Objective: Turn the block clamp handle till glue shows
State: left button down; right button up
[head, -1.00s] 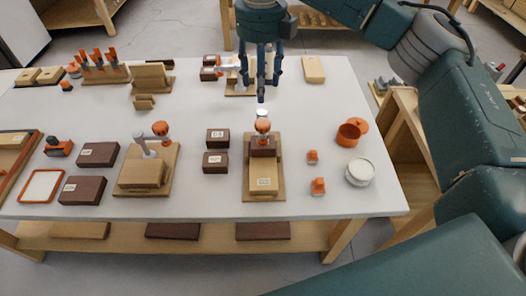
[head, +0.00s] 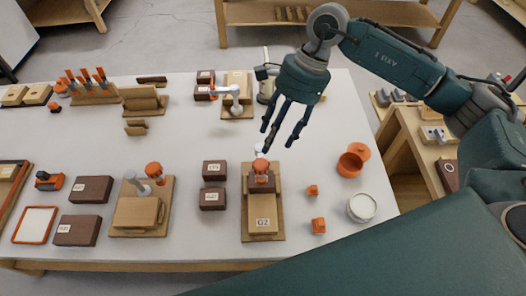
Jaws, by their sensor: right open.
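A block clamp (head: 262,225) stands on a wooden base at the front middle, with a dark block, a pale block labelled G2 and an orange handle knob (head: 260,164). A second clamp (head: 138,211) with an orange knob (head: 153,169) is to its left. A third clamp (head: 238,84) is at the back, with an orange knob at its left end. My right gripper (head: 277,135) is open and empty, its fingers pointing down just behind and above the front middle clamp's knob. I cannot tell whether they touch it. No glue is clearly visible. My left gripper is out of view.
Dark blocks (head: 213,199) lie left of the front middle clamp. Small orange pieces (head: 318,226), a white round pot (head: 362,207) and an orange pot (head: 350,164) stand to its right.

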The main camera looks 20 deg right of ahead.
aim_at(262, 163)
jog(key=p+x, duration=0.1)
jog(key=x, duration=0.4)
jog(key=shift+s+p, duration=0.2)
jog(key=shift+p, duration=0.15)
jog(key=p+x, duration=0.1)
jog(key=x, duration=0.2)
jog(key=shift+w+a+f, duration=0.1)
jog(key=shift+w+f, duration=0.05)
jog(key=shift+f, duration=0.3)
jog(key=shift+c, duration=1.1)
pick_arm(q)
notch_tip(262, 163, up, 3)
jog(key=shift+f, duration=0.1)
pick_arm(e)
jog(key=c, duration=0.9)
